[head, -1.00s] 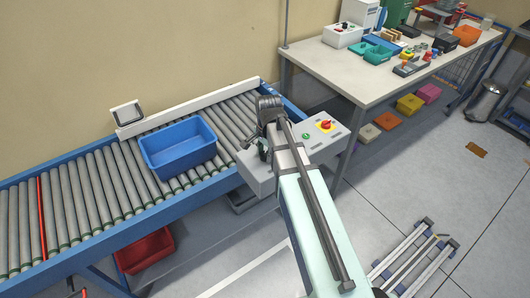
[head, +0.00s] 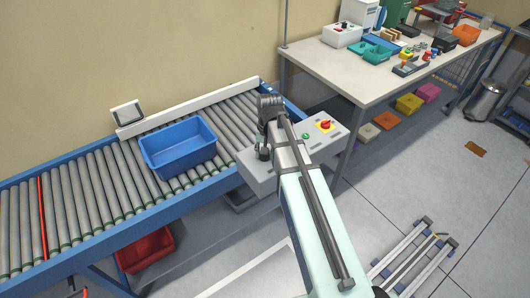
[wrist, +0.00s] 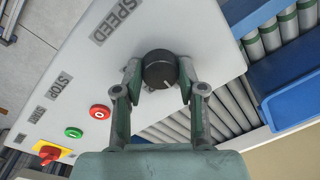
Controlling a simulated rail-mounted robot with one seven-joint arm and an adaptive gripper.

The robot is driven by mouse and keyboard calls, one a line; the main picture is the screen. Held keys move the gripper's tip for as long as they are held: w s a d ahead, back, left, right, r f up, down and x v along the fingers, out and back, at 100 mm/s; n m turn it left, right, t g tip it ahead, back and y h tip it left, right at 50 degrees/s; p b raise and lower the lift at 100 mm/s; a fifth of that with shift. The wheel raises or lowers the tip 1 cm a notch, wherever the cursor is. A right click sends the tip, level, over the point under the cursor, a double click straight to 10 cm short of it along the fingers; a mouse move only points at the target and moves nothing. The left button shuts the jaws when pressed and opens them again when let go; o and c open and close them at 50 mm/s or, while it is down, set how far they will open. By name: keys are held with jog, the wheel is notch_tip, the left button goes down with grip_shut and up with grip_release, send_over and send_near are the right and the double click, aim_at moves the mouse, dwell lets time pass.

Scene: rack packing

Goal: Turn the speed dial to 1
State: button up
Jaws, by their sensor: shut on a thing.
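The speed dial (wrist: 160,69) is a round black knob on the light grey control panel (wrist: 95,55), beside the printed word SPEED. A small pale mark shows near its lower edge in the wrist view. No number scale is readable around it. My gripper (wrist: 159,76) has one finger on each side of the knob and is shut on it. In the head view my gripper (head: 263,152) points down at the left part of the control panel (head: 320,145), and my gripper and arm hide the dial there.
The panel also carries a red button (wrist: 100,112), a green button (wrist: 74,132) and a red-and-yellow switch (wrist: 48,154). A roller conveyor (head: 85,200) with a blue bin (head: 178,148) runs alongside. A cluttered workbench (head: 345,75) stands behind.

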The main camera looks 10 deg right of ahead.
jog(key=shift+s+f, duration=0.1)
dwell(0.4)
jog(key=o, duration=1.1)
jog(key=shift+o, duration=0.2)
jog(key=shift+d+r, duration=0.1)
jog(key=shift+r, duration=0.65)
notch_tip(320, 180, up, 11)
jog(key=shift+d+f, duration=0.2)
jog(key=shift+d, duration=0.1)
